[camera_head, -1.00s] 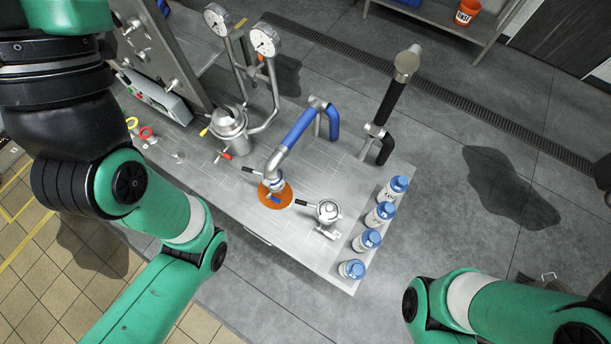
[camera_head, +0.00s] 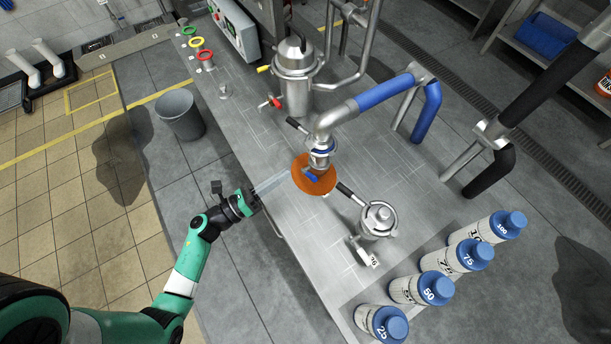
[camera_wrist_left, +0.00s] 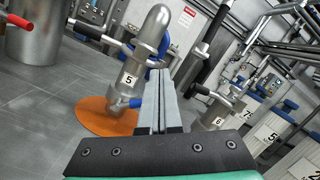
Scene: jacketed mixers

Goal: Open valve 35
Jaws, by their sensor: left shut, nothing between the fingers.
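A metal outlet with a blue lever (camera_head: 312,178) stands over an orange disc (camera_head: 322,186) on the steel table. In the left wrist view the outlet body (camera_wrist_left: 151,45) carries a tag (camera_wrist_left: 128,81) on which I read a 5. A black handle (camera_wrist_left: 88,32) sticks out from it to the left. I cannot read a full 35 anywhere. My left gripper (camera_head: 284,175) is shut and empty, at the table's near edge, just left of the disc. In the wrist view its fingers (camera_wrist_left: 158,85) partly cover the outlet. My right gripper is out of view.
A small metal vessel (camera_head: 377,219) with a black handle stands right of the disc. Several blue-capped bottles (camera_head: 424,287) line the table's right end. A larger vessel (camera_head: 295,72) stands behind. A grey bin (camera_head: 180,114) is on the floor. The floor left of the table is mostly clear.

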